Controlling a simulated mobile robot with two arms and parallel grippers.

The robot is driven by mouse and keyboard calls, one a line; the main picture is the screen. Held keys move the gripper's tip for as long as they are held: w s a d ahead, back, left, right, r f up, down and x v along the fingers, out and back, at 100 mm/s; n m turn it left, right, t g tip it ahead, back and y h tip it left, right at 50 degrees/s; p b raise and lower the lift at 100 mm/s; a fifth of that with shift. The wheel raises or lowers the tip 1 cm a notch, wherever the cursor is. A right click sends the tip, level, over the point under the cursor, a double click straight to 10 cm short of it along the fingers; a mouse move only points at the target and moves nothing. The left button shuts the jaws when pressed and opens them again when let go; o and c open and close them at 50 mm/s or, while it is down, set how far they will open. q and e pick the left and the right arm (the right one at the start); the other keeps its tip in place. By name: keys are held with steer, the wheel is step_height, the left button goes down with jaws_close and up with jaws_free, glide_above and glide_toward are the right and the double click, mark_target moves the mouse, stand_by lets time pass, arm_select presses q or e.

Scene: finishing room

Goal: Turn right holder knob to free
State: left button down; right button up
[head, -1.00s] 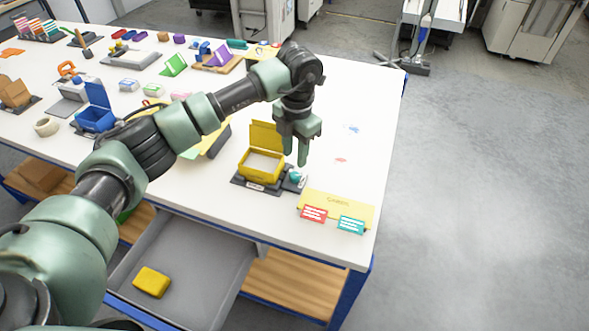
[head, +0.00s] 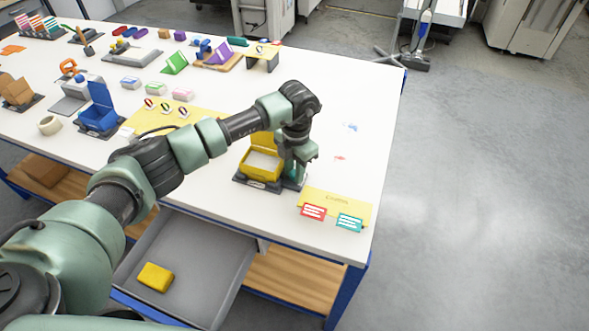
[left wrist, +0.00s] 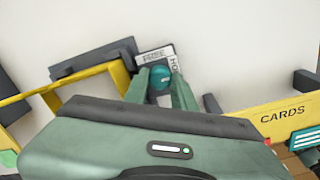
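The right holder (head: 258,185) is a dark base bearing an open yellow box (head: 262,163) near the table's front right. Its teal knob (left wrist: 160,78) shows in the left wrist view, in front of a label (left wrist: 156,54) reading "FREE" and, partly hidden, "HO". My left gripper (head: 293,174) is lowered at the holder's right side. In the left wrist view its fingers (left wrist: 160,85) stand open on both sides of the knob, very close to it; contact cannot be made out. The knob's pointing direction is not clear. My right gripper is not in view.
A yellow "CARDS" mat (head: 350,203) with a red card (head: 313,211) and a teal card (head: 350,222) lies right of the holder. A blue box (head: 98,118) stands further left. An open drawer (head: 190,262) holds a yellow block (head: 155,277).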

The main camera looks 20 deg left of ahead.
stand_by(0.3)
arm_select(q)
steer(key=shift+n+b, duration=0.45)
steer(key=shift+n, duration=0.35)
steer(key=shift+w+n+b, duration=0.1)
steer(key=shift+n+b, duration=0.45)
steer(key=shift+n, duration=0.65)
steer(key=n+b, duration=0.1)
steer(key=n, duration=0.1)
steer(key=shift+n, duration=0.4)
steer(key=n+b, duration=0.1)
steer(key=n, duration=0.2)
steer(key=shift+n, duration=0.3)
steer(key=n, duration=0.3)
steer(key=shift+d, duration=0.1)
steer(key=shift+w+r+n+g+b, duration=0.1)
steer(key=shift+n+g+b, duration=0.2)
steer(key=shift+n, duration=1.9)
steer(key=c, duration=1.4)
jaws_free()
steer(key=shift+c, duration=0.2)
